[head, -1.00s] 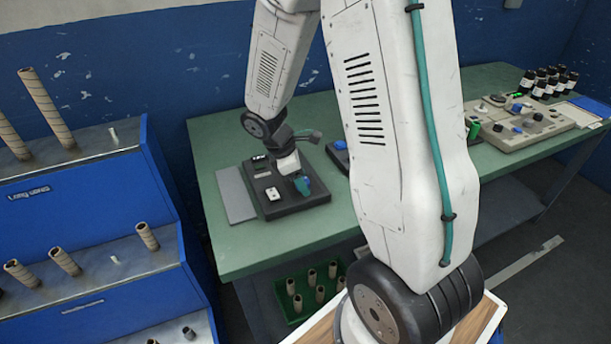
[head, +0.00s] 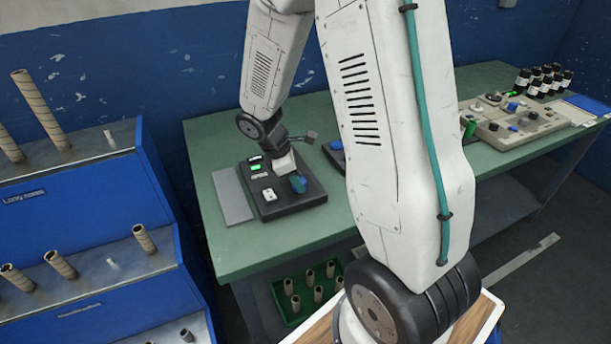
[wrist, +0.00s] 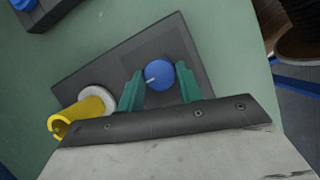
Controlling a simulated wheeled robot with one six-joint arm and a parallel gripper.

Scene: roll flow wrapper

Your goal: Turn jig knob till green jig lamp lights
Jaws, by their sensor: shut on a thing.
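The jig is a dark box (head: 310,191) on the green table. Its blue knob (head: 298,184) is at its right side. In the wrist view the knob (wrist: 160,75) is a blue disc with a white pointer line aimed to the left and slightly down. My gripper (wrist: 161,72) has its teal fingers on both sides of the knob and is shut on it. A lamp (head: 256,167) on the jig's left part glows green. A white switch plate (head: 269,194) is nearer the front.
A grey plate (head: 232,194) lies left of the jig. A pale control panel (head: 515,130) and black bottles (head: 545,78) stand farther right. A yellow open tube-like piece (wrist: 75,118) is beside the left finger in the wrist view. A green crate (head: 290,315) holds tubes below.

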